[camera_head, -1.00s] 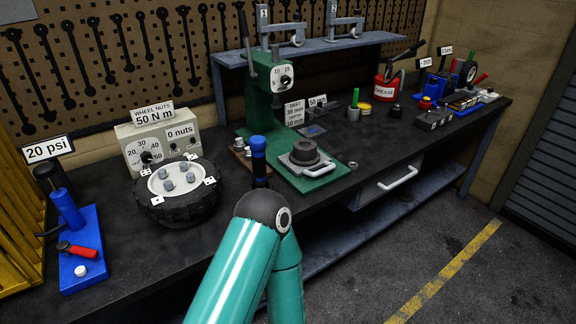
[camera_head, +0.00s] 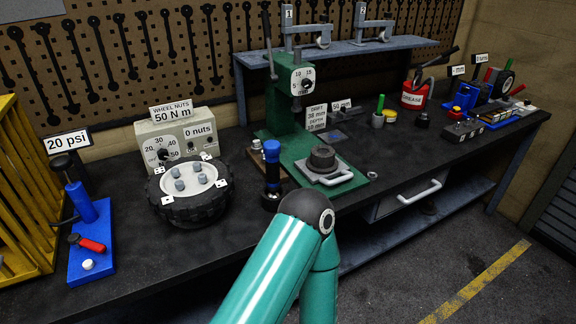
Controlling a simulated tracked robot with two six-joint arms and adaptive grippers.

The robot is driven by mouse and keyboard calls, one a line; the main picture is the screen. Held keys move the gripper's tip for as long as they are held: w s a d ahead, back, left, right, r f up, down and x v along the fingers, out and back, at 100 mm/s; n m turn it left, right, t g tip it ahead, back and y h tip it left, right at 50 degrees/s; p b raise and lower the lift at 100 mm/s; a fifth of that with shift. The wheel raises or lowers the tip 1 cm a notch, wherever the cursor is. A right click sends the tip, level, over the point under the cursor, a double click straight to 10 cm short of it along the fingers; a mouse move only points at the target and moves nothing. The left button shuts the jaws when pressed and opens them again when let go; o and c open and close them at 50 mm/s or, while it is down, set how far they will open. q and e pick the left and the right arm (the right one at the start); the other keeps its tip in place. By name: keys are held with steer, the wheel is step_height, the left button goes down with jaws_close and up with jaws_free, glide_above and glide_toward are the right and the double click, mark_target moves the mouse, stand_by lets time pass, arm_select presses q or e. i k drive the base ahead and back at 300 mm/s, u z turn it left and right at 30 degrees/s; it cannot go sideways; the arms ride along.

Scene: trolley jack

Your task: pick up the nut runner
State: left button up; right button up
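What looks like the nut runner (camera_head: 272,170), an upright tool with a blue top and a black lower body, stands on the dark workbench (camera_head: 125,253). It is just right of the black wheel (camera_head: 191,207), which has several grey nuts or studs on its white face. Neither gripper shows.
A wheel-nut control box (camera_head: 179,137) stands behind the wheel. A green press (camera_head: 297,95) stands behind the tool, with a dark round part (camera_head: 322,157) on its plate. A blue pump stand (camera_head: 91,243) is at left.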

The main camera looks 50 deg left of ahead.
mark_target(272, 149)
steer(key=z, duration=0.2)
steer(key=i, duration=0.85)
steer(key=u, duration=2.45)
steer(key=k, duration=0.55)
steer(key=u, duration=0.25)
